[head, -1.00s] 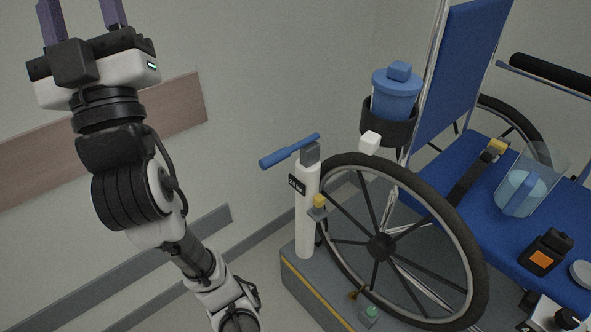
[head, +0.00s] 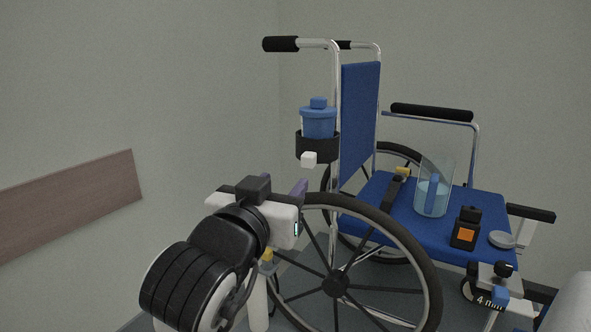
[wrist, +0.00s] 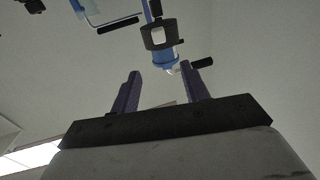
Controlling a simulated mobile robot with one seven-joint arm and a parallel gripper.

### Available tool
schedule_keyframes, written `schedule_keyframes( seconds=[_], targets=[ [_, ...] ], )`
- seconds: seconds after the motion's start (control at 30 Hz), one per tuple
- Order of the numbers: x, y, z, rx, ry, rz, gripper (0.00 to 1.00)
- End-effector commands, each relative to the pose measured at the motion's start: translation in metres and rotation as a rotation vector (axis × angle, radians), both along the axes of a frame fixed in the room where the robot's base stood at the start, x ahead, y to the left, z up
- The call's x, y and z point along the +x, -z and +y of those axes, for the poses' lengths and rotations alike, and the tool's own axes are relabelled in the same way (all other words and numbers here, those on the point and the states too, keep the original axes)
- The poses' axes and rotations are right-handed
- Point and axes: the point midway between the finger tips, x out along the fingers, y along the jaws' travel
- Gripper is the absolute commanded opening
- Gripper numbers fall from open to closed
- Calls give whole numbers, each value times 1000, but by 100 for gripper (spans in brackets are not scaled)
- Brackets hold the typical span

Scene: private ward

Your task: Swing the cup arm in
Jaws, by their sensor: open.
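The cup arm is a black ring holder (head: 317,147) with a white knob (head: 308,160) at its front, beside the wheelchair's near back post. A cup with a blue lid (head: 318,122) stands upright in the ring. My gripper (head: 299,188) is below and slightly left of the holder in the head view, in front of the wheel's top, apart from the knob. In the wrist view my gripper (wrist: 160,69) has its purple fingers spread and empty. The ring (wrist: 146,36), white knob (wrist: 158,36) and blue cup (wrist: 160,60) show beyond the fingertips.
The large wheel (head: 425,275) is close to my arm. Space left of the holder is clear.

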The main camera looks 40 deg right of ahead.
Motion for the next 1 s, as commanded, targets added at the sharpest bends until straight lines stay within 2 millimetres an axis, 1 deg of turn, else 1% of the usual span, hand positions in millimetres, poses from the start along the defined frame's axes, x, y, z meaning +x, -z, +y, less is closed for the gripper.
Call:
schedule_keyframes(
  seconds=[0.2, 0.3, 0.6, 0.87, 0.9, 1.0],
  targets=[
    [16, -3, -24, 4, 2, 7, 45],
    [19, -7, -26, 1, 1, 6, 45],
    [27, -7, -37, 1, 2, 6, 45],
    [29, -6, -44, 1, -1, 6, 45],
    [35, -1, -54, 1, 1, 3, 45],
    [47, -1, -73, 2, 0, 0, 45]
  ],
)
